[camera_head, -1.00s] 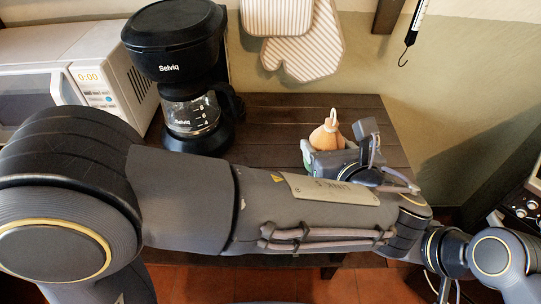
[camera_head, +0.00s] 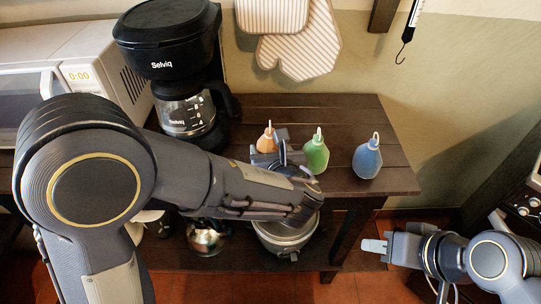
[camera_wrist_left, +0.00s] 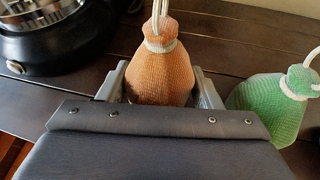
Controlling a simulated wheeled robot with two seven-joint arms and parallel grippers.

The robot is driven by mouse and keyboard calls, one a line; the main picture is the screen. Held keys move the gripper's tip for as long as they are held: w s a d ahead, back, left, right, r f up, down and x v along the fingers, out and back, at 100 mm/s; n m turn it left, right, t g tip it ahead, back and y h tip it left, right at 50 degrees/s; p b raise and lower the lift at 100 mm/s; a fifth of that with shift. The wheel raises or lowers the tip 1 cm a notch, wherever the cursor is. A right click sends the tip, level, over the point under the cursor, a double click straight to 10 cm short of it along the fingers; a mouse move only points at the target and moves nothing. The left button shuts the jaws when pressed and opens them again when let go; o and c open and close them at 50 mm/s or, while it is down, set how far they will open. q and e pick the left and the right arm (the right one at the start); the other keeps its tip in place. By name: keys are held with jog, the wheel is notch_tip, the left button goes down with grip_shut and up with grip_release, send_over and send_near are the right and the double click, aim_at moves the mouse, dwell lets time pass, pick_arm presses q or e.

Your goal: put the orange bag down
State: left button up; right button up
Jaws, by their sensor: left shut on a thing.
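The orange bag (camera_head: 267,141), with a pale loop on top, is upright at the table's middle, right of the coffee maker. My left gripper (camera_head: 268,157) is shut on it; in the left wrist view the fingers (camera_wrist_left: 160,92) clasp the orange bag (camera_wrist_left: 160,65) from both sides. Its bottom is hidden, so I cannot tell whether it touches the table. My right gripper (camera_head: 376,247) is out past the table's front right edge, away from the bags; its finger gap cannot be made out.
A green bag (camera_head: 316,154) stands close right of the orange bag, and a blue bag (camera_head: 367,159) stands further right. The coffee maker (camera_head: 185,117) and microwave (camera_head: 70,85) are at left. Dark table boards (camera_head: 300,108) behind the bags are clear. A pot (camera_head: 285,238) is on the lower shelf.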

pick_arm(q)
jog(key=shift+f, duration=0.6)
jog(key=shift+f, duration=0.25)
jog(key=o, duration=1.3)
jog(key=shift+r, duration=0.1)
jog(key=shift+r, duration=0.15)
jog(key=shift+s+d+r, duration=0.1)
jog(key=shift+s+r, duration=0.05)
jog(key=shift+s, duration=0.1)
jog(key=v, duration=1.1)
jog(key=shift+s+p, duration=0.3)
jog(key=shift+p, duration=0.1)
